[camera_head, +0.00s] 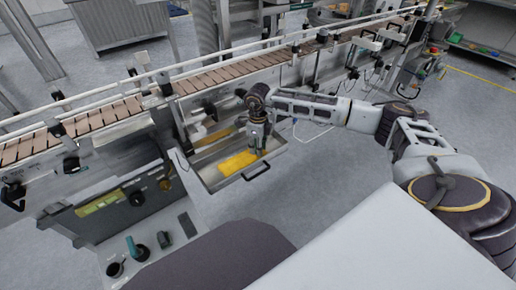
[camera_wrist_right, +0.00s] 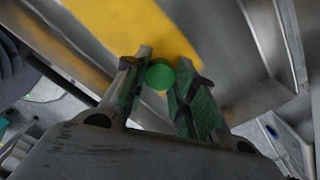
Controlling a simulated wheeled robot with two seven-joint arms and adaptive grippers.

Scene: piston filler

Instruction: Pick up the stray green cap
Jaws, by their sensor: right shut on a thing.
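The green cap (camera_wrist_right: 160,76) is a small round disc between the fingertips of my right gripper (camera_wrist_right: 165,80) in the right wrist view. The right gripper is shut on the cap, with a finger on each side. In the head view my right gripper (camera_head: 258,148) points down over the metal tray (camera_head: 213,183) in front of the conveyor. I cannot make out the cap clearly in the head view. My left gripper is not in view.
A yellow sheet or block (camera_head: 237,163) lies in the tray, below the gripper. The tray has raised metal walls and a dark handle (camera_head: 256,171) at its front. The conveyor (camera_head: 220,75) runs behind. Grey floor (camera_head: 330,170) is free to the right.

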